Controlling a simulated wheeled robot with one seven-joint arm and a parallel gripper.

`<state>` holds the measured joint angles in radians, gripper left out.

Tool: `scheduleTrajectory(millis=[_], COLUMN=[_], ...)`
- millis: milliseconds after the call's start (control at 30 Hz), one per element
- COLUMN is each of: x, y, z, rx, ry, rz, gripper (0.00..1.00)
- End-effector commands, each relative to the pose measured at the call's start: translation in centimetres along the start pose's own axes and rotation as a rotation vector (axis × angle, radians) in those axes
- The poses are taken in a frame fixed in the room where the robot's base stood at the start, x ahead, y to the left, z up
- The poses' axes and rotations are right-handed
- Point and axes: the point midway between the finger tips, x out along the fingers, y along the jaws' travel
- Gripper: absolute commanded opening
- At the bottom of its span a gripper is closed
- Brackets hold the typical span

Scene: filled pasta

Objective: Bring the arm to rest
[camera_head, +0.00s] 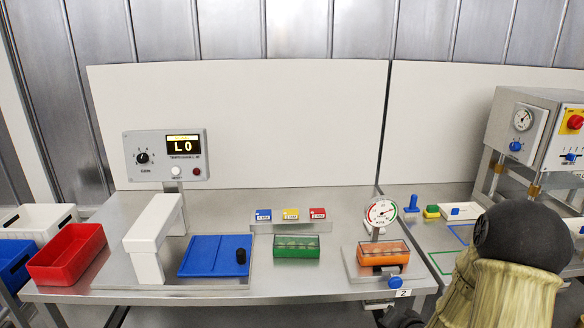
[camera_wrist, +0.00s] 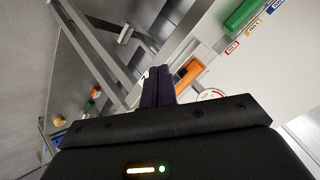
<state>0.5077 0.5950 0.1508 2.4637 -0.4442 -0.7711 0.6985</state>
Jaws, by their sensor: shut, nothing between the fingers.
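My arm (camera_head: 500,275) shows at the lower right of the head view, with a dark round joint and a tan sleeve. It is in front of the right-hand bench. A dark part of it reaches the bottom edge near the front of the orange box. In the wrist view my gripper (camera_wrist: 158,84) has its dark fingers together, with nothing visible held. The orange box (camera_head: 383,254) sits on a stand with a dial gauge (camera_head: 381,212). It also shows in the wrist view (camera_wrist: 190,74), just beyond the fingertips. I cannot tell the distance between them.
A green box (camera_head: 296,246), a blue tray (camera_head: 208,255), a white arch (camera_head: 147,250) and a red bin (camera_head: 67,254) stand along the bench. A display box (camera_head: 166,158) reads "LO". A machine (camera_head: 538,130) with a red knob stands at right.

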Motion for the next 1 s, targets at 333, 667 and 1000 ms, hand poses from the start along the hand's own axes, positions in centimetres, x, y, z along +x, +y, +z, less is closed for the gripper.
scheduleTrajectory(millis=[333, 667, 1000], x=[-8.8, -18.6, -19.8], y=[-4.9, -8.5, -8.7], z=[2.2, 6.8, 7.7], rx=[-0.393, -0.619, -0.643], ry=[-0.256, -0.554, -0.605], rz=[0.25, 0.295, 0.29], gripper=[0.0, 0.0, 0.0])
